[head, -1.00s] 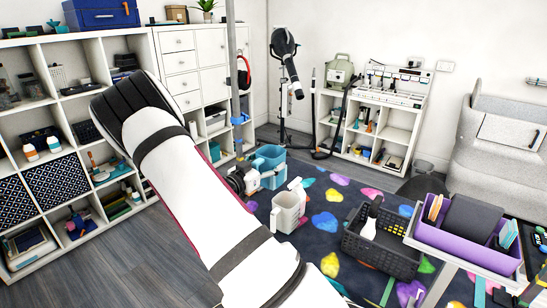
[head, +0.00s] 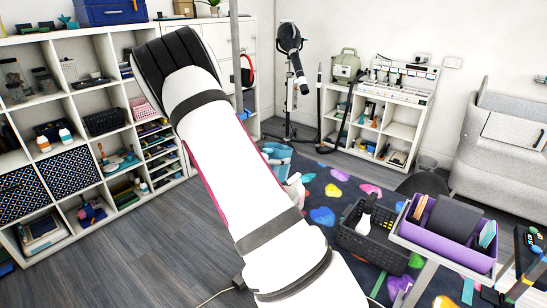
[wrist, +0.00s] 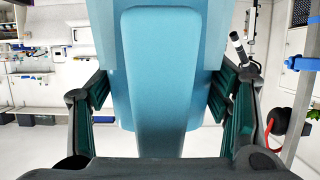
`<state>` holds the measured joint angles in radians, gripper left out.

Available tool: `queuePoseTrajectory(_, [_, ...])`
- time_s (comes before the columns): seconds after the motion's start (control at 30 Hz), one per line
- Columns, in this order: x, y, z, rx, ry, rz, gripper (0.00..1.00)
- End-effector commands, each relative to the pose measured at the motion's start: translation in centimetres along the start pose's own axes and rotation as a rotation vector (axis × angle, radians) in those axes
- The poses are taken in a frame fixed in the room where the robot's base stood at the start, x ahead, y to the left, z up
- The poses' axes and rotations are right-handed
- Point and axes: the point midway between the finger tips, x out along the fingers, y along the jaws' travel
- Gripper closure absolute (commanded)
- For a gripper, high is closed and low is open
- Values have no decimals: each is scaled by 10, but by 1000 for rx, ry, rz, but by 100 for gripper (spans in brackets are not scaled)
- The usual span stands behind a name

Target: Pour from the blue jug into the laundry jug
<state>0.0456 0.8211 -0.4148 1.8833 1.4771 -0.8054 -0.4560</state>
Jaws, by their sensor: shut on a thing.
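The blue jug (head: 281,154) shows in the head view just past my arm, its lower part hidden by the arm. In the wrist view its blue body and handle (wrist: 160,70) fill the middle, upright or tilted I cannot tell. My gripper (wrist: 158,98) has a dark finger on each side of the handle and is shut on it. The head view does not show my gripper; my arm covers it. The pale laundry jug (head: 297,185) shows only as a small part at the right edge of my arm, below the blue jug in the picture; its opening is hidden.
A black basket (head: 375,246) with a white bottle stands on the patterned rug (head: 322,216). A purple bin (head: 447,245) sits on a stand at the right. White shelves (head: 88,100) line the left wall. Grey floor (head: 130,265) is free at the lower left.

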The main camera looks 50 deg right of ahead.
Motion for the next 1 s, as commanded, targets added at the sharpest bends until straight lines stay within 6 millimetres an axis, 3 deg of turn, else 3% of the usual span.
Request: queuePoseTrajectory(1.0, [0,0,-3,5,-54,4,67])
